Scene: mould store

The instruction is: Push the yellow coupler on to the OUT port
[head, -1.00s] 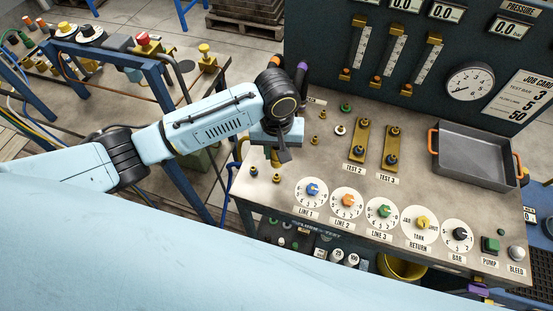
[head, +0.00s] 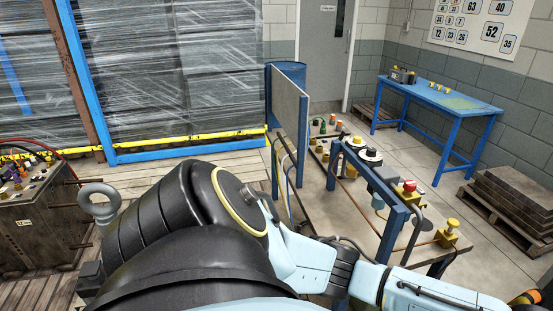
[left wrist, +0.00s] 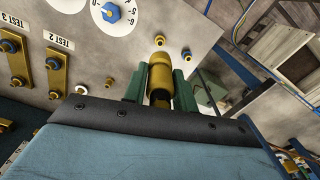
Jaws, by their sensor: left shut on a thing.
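In the left wrist view, my left gripper (left wrist: 159,92) has its two green fingers shut on the yellow coupler (left wrist: 160,72), a brass-yellow cylinder with a dark band at its lower part. A small brass port (left wrist: 160,40) on the bench panel shows just beyond the coupler's far end, roughly in line with it. I cannot tell whether they touch, and no OUT label is readable. The head view shows my left arm but not its gripper. My right gripper is in neither view.
In the wrist view, the bench panel (left wrist: 110,40) carries the TEST 2 block (left wrist: 56,72), a blue-knobbed dial (left wrist: 112,12) and other small brass ports. The head view shows a trolley bench (head: 340,215) with fittings, a blue table (head: 440,97), a pallet stack (head: 515,200) and wrapped racks (head: 170,70).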

